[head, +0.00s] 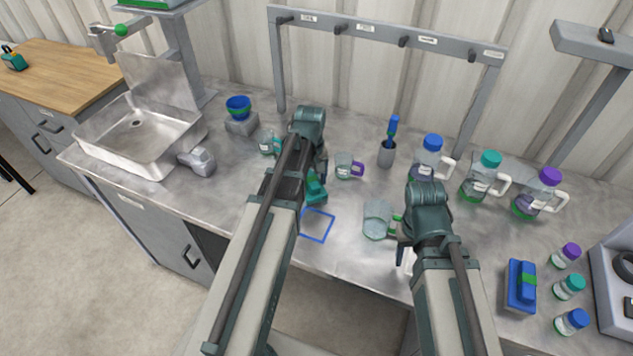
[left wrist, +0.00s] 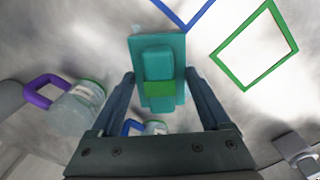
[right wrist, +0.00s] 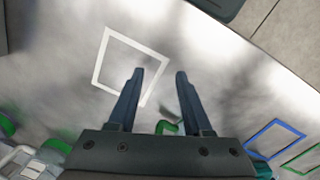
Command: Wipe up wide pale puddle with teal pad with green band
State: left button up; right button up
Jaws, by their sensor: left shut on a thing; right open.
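The teal pad with its green band (left wrist: 158,89) is between the fingers of my left gripper (left wrist: 162,80), which is shut on it. In the head view the pad (head: 316,189) shows low over or on the counter, just above the blue square outline (head: 317,225); contact with the counter is unclear. I cannot clearly make out the wide pale puddle against the mottled grey counter; part of the counter is hidden behind my arms.
A clear cup with a green handle (head: 378,220) stands between my arms. A purple-handled cup (head: 346,167) stands behind it. Jugs (head: 480,177), small bottles (head: 568,287) and a blue pad with a green band (head: 521,285) are at right. A sink (head: 140,130) is at left.

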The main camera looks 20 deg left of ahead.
pick_arm(q)
jog(key=shift+a, duration=0.1)
jog(key=shift+w+a, duration=0.1)
jog(key=shift+a, duration=1.55)
pick_arm(e)
jog(key=shift+r, duration=0.1)
pick_arm(q)
jog(key=shift+a, duration=1.65)
jog(key=shift+a, duration=0.1)
